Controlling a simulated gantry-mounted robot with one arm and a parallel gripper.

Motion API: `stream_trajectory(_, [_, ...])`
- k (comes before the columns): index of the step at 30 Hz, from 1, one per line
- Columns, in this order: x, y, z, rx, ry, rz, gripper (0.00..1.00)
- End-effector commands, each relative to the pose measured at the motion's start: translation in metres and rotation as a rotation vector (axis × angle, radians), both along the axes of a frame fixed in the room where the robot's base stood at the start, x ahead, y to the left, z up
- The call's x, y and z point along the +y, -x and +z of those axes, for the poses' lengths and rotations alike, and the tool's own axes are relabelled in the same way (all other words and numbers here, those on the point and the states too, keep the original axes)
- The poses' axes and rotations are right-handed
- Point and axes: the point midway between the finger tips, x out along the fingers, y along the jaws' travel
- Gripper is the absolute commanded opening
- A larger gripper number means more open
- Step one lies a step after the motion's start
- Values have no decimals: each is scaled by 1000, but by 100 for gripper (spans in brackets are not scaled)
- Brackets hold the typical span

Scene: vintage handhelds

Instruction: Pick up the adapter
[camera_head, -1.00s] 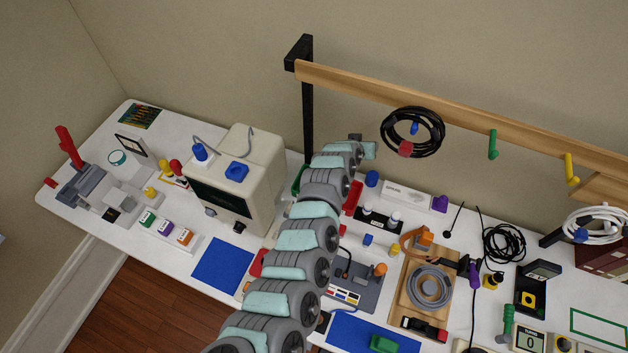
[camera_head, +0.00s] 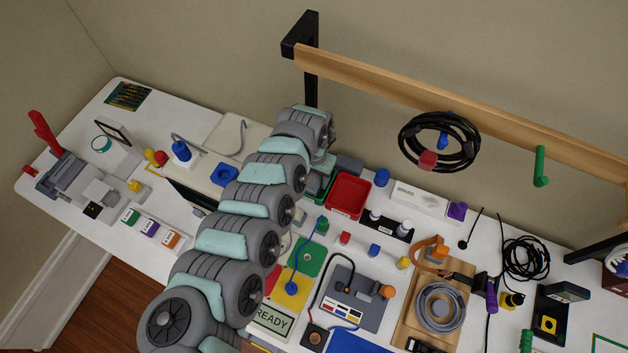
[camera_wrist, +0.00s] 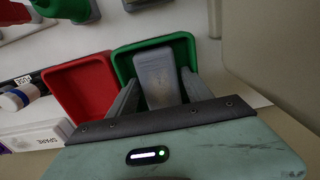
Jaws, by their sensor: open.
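A grey block with rounded edges, which looks like the adapter (camera_wrist: 159,84), lies in a green tray (camera_wrist: 122,63) in the wrist view. My gripper (camera_wrist: 162,76) is open, with one finger on each side of the grey block. I cannot tell whether the fingers touch it. In the head view my arm covers much of the green tray (camera_head: 321,186), and the grey block cannot be made out there.
A red tray (camera_head: 348,196) stands right beside the green one. A black holder with white-topped items (camera_head: 387,228) and a white box (camera_head: 420,200) are to its right. A wooden rail (camera_head: 400,90) with hanging cables is above.

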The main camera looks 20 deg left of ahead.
Motion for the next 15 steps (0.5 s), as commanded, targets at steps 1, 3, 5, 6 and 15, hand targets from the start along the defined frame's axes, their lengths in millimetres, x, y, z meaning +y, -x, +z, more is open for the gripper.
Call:
stream_trajectory(1, [-1, 0, -7, 0, 1, -1, 58])
stream_trajectory(3, [-1, 0, -11, -1, 1, 1, 58])
stream_trajectory(5, [0, 0, -12, -1, 1, 1, 58])
stream_trajectory(6, [0, 0, -12, -2, 1, 1, 58])
stream_trajectory(15, [0, 0, -11, -2, 1, 1, 46])
